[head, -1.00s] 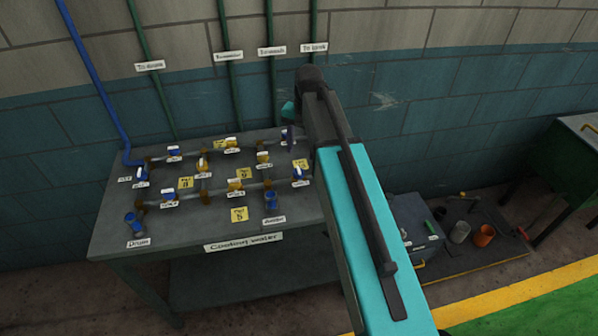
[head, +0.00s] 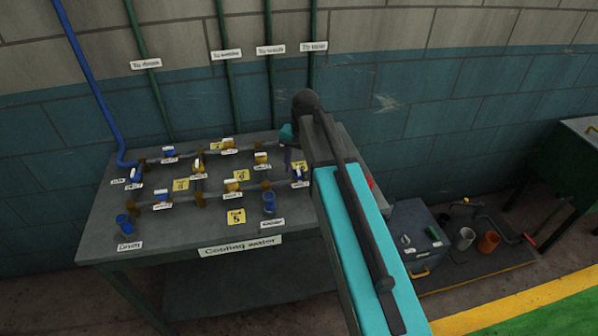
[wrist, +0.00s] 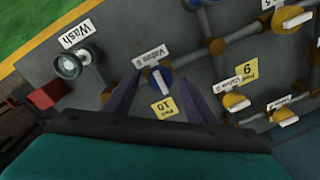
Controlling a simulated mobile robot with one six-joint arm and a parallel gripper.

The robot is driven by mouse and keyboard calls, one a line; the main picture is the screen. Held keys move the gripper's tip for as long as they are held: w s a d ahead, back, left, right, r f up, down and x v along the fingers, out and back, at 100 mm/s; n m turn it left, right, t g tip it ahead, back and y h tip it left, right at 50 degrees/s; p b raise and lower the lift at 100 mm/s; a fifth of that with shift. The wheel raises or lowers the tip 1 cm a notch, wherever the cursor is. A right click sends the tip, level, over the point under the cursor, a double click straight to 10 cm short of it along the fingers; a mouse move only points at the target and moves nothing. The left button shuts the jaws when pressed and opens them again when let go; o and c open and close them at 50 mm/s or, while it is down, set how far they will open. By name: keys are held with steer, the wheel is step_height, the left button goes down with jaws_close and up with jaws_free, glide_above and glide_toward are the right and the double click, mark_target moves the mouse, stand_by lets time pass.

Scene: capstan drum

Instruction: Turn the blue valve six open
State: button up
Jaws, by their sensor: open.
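The blue valve (wrist: 161,78) is a round blue body with a white handle, seen in the middle of the wrist view. Its label (wrist: 152,59) seems to read Valve 6. The handle runs roughly up and down in that view. My gripper (wrist: 159,76) is open, with one dark purple finger on each side of the valve and gaps between them and the handle. In the head view my gripper (head: 288,156) hangs over the right part of the bench, just behind what looks like the same blue valve (head: 298,175). My arm hides the bench's right end.
The bench (head: 115,240) carries grey pipes with several other blue and yellow valves. A yellow tag (wrist: 165,108) lies by the valve. The Wash outlet (wrist: 70,65) stands beside it. A dark box (head: 415,240) and cans are on the floor to the right.

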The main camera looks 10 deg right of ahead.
steer(key=shift+f, duration=0.15)
steer(key=c, duration=1)
steer(key=shift+c, duration=0.2)
steer(key=shift+n, duration=0.4)
steer(key=n, duration=0.4)
steer(key=shift+w, duration=0.15)
steer(key=n, duration=0.4)
steer(key=shift+n+g, duration=0.3)
steer(key=n, duration=0.4)
steer(key=shift+w, duration=0.1)
steer(key=n, duration=0.4)
steer(key=shift+n, duration=0.3)
